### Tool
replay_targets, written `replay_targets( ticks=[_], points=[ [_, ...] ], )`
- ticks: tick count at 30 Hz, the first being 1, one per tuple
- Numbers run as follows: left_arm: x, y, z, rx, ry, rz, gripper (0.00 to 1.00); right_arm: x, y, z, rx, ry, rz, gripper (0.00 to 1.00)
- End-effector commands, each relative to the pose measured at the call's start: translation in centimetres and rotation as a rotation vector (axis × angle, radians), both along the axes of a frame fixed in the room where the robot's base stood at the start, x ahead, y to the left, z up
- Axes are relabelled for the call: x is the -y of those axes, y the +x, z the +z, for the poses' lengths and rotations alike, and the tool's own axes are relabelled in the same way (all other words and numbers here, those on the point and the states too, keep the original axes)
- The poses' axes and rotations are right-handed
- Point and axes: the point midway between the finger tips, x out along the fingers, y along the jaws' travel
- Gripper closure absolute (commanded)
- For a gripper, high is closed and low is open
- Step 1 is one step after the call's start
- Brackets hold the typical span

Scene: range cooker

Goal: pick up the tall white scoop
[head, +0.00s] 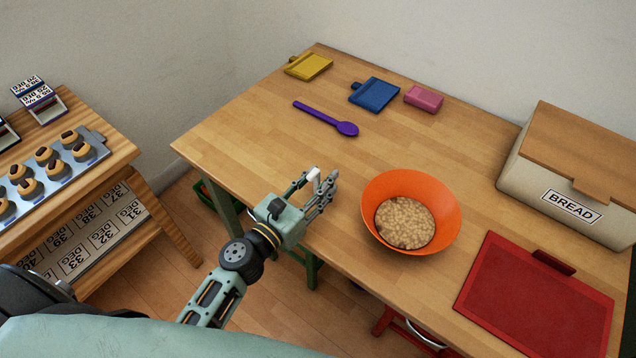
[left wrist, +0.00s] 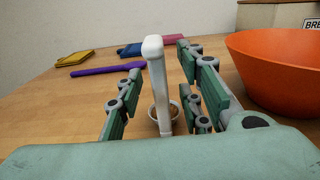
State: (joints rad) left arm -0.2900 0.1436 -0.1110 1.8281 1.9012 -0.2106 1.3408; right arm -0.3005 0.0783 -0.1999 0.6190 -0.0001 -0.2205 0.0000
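The tall white scoop stands upright on the table. In the left wrist view its white handle (left wrist: 157,85) rises between my fingers, with a small round bowl at its foot. In the head view only the top of the scoop (head: 314,174) shows clearly; my fingers hide most of it. My left gripper (head: 322,190) is low over the table's near edge, with its fingers on both sides of the handle. In the left wrist view the gripper (left wrist: 160,105) is open, with gaps between fingers and handle. My right gripper is not in view.
An orange bowl (head: 379,187) with beige contents stands close to the right of my left gripper. A purple spoon (head: 320,116) lies behind. Yellow, blue and pink items lie farther back. A red board (head: 540,300) and a bread bin (head: 535,173) are at the right.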

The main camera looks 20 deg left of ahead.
Motion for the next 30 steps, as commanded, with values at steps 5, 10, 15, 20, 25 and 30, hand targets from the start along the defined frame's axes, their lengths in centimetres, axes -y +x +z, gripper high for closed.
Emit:
replay_targets(
  ticks=[5,10,15,20,25,30],
  points=[
    [0.0,0.0,0.0,0.0,0.0,0.0,0.72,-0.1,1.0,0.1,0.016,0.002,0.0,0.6],
    [0.0,0.0,0.0,0.0,0.0,0.0,0.87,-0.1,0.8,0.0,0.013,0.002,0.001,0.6],
    [0.0,0.0,0.0,0.0,0.0,0.0,1.0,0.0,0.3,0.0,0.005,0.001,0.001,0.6],
    [0.0,0.0,0.0,0.001,0.001,0.0,1.0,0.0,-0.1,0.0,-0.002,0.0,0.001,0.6],
    [0.0,0.0,0.0,0.001,0.001,0.0,1.0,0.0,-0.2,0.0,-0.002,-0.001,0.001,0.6],
    [0.0,0.0,1.2,0.002,0.003,-0.002,1.0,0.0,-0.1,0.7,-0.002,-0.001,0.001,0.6]
  ],
)
